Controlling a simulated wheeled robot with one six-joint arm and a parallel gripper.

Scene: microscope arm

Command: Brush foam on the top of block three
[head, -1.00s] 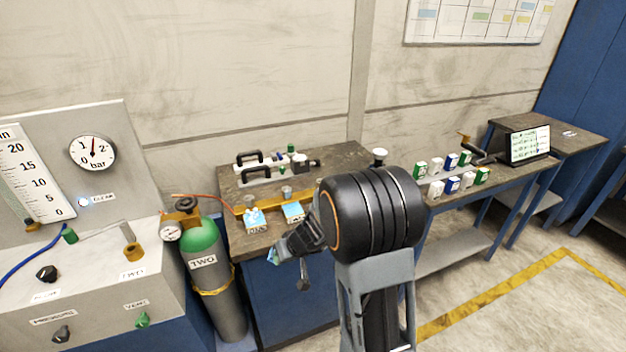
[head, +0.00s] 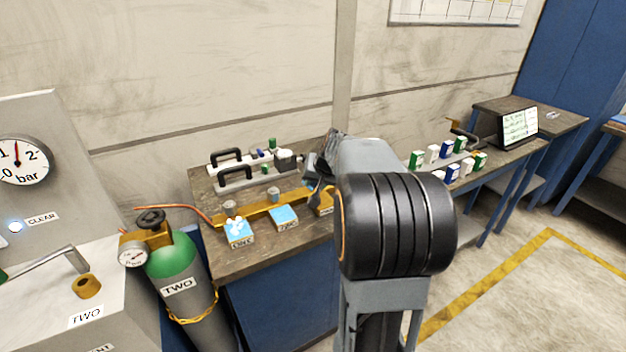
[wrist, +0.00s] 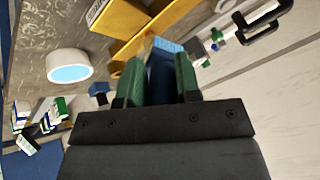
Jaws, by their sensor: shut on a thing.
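My gripper (wrist: 158,72) has green finger pads shut on a blue brush handle (wrist: 160,84). A light-blue tip (wrist: 165,45) shows beyond the fingers. In the head view, my gripper (head: 318,175) is above the right end of the yellow rail (head: 255,212), partly hidden by my arm. A block with a light-blue top and white foam (head: 238,236) stands at the rail's left. A middle block (head: 284,219) has a plain light-blue top. A yellow piece (head: 325,203) at right is mostly hidden. The block labels are too small to read surely. A white cup with light-blue contents (wrist: 68,66) shows in the wrist view.
Black-handled fixtures (head: 235,168) stand at the back of the bench. A green-topped cylinder (head: 178,275) stands left of the bench. Small boxes (head: 450,160) and a laptop (head: 517,128) are at right. Bench top in front of the middle block is bare.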

